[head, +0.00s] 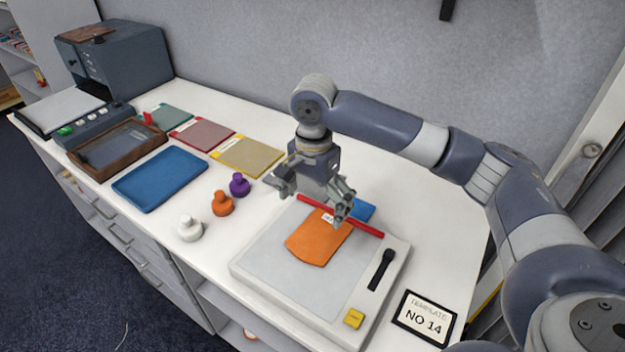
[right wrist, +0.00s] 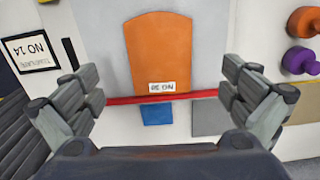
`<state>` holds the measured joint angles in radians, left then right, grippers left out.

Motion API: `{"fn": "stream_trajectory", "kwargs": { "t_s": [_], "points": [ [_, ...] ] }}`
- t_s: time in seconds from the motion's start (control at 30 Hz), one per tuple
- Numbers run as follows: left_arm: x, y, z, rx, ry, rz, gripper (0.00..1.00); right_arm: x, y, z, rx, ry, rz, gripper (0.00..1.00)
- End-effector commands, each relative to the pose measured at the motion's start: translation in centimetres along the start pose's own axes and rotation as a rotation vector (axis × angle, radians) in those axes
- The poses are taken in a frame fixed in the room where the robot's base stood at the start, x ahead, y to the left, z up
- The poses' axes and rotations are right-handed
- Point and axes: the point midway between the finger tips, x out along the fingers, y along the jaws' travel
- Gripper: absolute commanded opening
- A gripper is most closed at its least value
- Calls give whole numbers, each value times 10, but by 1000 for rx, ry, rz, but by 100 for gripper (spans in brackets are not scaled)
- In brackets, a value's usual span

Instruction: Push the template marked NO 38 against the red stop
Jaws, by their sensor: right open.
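The orange template (head: 318,243) lies flat on the pale board (head: 264,279). Its small white label (right wrist: 162,87) is upside down in the right wrist view and seems to read NO 38. The red stop (head: 313,203) is a thin bar across the board; it also shows in the right wrist view (right wrist: 120,100). The template's labelled end is right by the bar; I cannot tell if they touch. My right gripper (head: 315,203) is open and empty above the bar, its fingers on either side of the template's line in the wrist view. My left gripper is out of view.
A blue piece (right wrist: 157,114) and a grey piece (right wrist: 210,118) lie beyond the bar. A black-handled tool (head: 381,269) and a yellow block (head: 354,318) are on the board. A framed sign (head: 424,318) reads TEMPLATE NO 14. Purple, orange and white knobs (head: 190,229) stand left.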

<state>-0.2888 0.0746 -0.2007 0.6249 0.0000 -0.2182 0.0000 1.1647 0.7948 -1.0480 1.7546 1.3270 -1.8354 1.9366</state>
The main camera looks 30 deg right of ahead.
Motion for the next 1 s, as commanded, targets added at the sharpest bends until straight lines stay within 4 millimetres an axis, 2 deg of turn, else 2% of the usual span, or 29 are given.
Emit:
{"fn": "stream_trajectory", "kwargs": {
  "t_s": [0.3,0.53,0.67,1.0],
  "points": [
    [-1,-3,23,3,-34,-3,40,0,0,0,-1,0,0,100],
    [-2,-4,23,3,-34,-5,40,5,0,0,0,0,3,100],
    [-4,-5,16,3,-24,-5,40,21,1,0,0,-1,4,100],
    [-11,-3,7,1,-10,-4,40,81,1,0,-1,0,3,100]
  ]
}}
